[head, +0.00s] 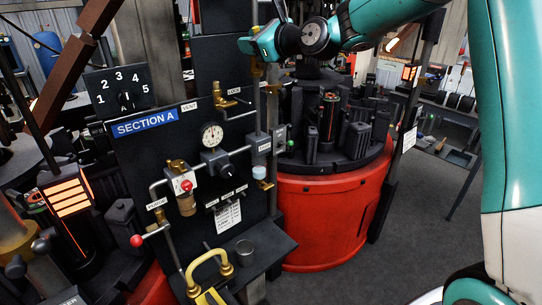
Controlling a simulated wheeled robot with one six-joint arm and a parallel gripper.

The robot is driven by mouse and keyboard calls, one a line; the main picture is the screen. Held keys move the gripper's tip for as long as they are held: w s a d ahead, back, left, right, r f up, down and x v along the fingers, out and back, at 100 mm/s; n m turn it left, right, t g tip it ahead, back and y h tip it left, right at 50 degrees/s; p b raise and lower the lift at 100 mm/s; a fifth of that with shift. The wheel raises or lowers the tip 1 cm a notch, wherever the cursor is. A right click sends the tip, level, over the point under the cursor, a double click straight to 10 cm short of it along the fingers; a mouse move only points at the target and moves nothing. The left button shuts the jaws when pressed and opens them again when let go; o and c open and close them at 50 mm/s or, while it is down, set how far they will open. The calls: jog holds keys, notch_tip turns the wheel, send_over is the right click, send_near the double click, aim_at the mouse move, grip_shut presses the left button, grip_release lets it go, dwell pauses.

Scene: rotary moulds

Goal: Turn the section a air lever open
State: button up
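The Section A panel (118,155) stands left of centre, with a blue "SECTION A" sign (145,123). It carries brass valves, pipes and a round gauge (212,134). I cannot make out a label reading "air", so I cannot tell for sure which lever is the air lever. A brass lever valve (222,97) is beside the "LOCK" label. My arm reaches in from the right to the top centre. The fingers of my gripper cannot be made out, nor any hold on a lever.
A selector dial (124,98) with numbers is at the panel's upper left. A red-handled purge valve (138,240) and a yellow handle (208,270) stick out low in front. A red rotary mould base (325,220) stands behind. The grey floor (425,210) at the right is clear.

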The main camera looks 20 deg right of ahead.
jog(key=s+a+f+n+h+b, duration=0.1)
jog(key=a+f+n+h+b, duration=0.25)
jog(key=f+n+b, duration=0.55)
jog(key=s+d+r+n+b, duration=0.1)
jog(key=s+d+r+b, duration=0.15)
jog(key=s, duration=0.55)
jog(key=s+d+r+n+b, duration=0.1)
jog(key=s+d+r, duration=0.2)
jog(key=s, duration=0.6)
jog(key=s+a+f+n+g+p, duration=0.1)
jog(key=s+a+f+n+g, duration=0.3)
jog(key=s+f+n, duration=0.2)
jog(key=s+a+f+n+g+y+p, duration=0.1)
jog(key=s+a+f+n+g+p, duration=0.1)
jog(key=s+a+f+n+g, duration=0.3)
notch_tip(320, 180, down, 4)
jog(key=shift+s+r+n+g, duration=0.3)
jog(key=shift+s+n, duration=0.3)
jog(key=shift+n, duration=0.5)
jog(key=shift+a, duration=0.1)
